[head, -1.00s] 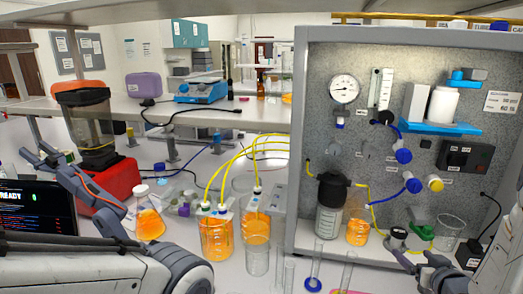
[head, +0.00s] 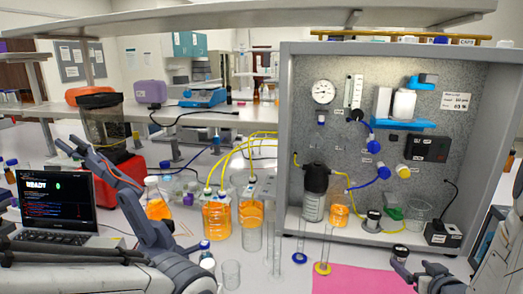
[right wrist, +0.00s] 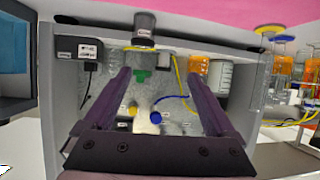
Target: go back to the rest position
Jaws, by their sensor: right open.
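My right gripper (head: 422,272) is at the lower right in the head view, in front of the open grey cabinet and above the bench. In the right wrist view its two dark fingers (right wrist: 165,95) stand wide apart with nothing between them. The rig shows beyond them, upside down, with a small jar (right wrist: 143,28) past the fingertips. My left arm reaches in from the left in the head view. Its end (head: 78,148) is beside the dark-topped container on the red base, small and unclear, so I cannot tell its jaws.
The cabinet (head: 285,150) holds a gauge, tubing and bottles. Orange-filled vessels (head: 216,222) with yellow tubes stand left of it, near glass cylinders (head: 275,250). A pink mat (head: 355,280) lies in front. A laptop (head: 50,205) and red-based device (head: 120,180) are at left.

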